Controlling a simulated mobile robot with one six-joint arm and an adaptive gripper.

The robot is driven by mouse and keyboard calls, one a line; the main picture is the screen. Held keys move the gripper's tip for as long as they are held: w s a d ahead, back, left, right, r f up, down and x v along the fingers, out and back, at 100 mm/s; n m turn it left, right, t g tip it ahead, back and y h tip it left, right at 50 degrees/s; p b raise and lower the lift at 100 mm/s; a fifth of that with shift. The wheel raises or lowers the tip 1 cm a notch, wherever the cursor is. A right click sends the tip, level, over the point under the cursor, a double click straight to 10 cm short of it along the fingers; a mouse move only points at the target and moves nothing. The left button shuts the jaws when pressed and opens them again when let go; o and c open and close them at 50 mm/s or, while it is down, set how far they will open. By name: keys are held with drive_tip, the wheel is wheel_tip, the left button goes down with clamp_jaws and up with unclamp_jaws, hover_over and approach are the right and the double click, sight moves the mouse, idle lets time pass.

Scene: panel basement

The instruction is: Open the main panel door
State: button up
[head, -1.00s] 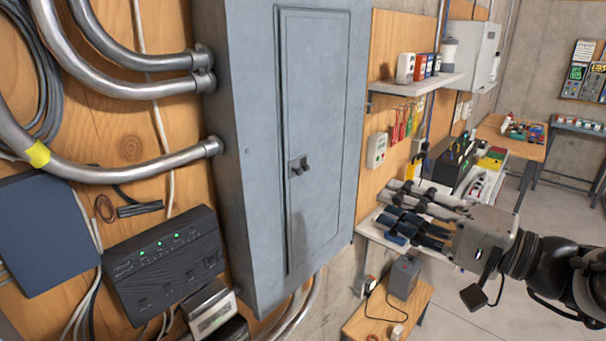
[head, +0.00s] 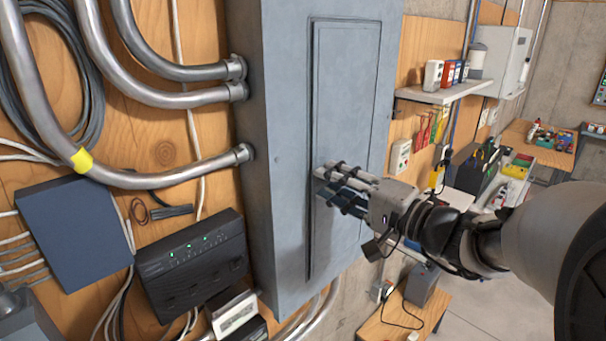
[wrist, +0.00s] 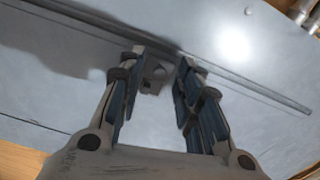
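The main panel (head: 285,110) is a tall grey metal cabinet on the wall, and its narrow inset door (head: 345,100) looks closed in the head view. My gripper (head: 322,184) is at the door's left edge, at latch height, and hides the latch in that view. In the wrist view my gripper (wrist: 162,60) has its two fingers spread, with a gap between the tips. The small latch (wrist: 155,74) shows between the fingertips, close to the left finger. I cannot tell whether either finger touches it.
Metal conduits (head: 190,97) enter the cabinet's left side. A black box with green lights (head: 190,262) and a blue-grey box (head: 75,232) are at lower left. A shelf (head: 440,93) with small items is right of the cabinet. A low wooden table (head: 385,325) stands below.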

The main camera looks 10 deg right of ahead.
drive_tip(key=shift+w+a, duration=0.1)
drive_tip(key=c, duration=0.7)
clamp_jaws()
drive_tip(key=shift+r, duration=0.15)
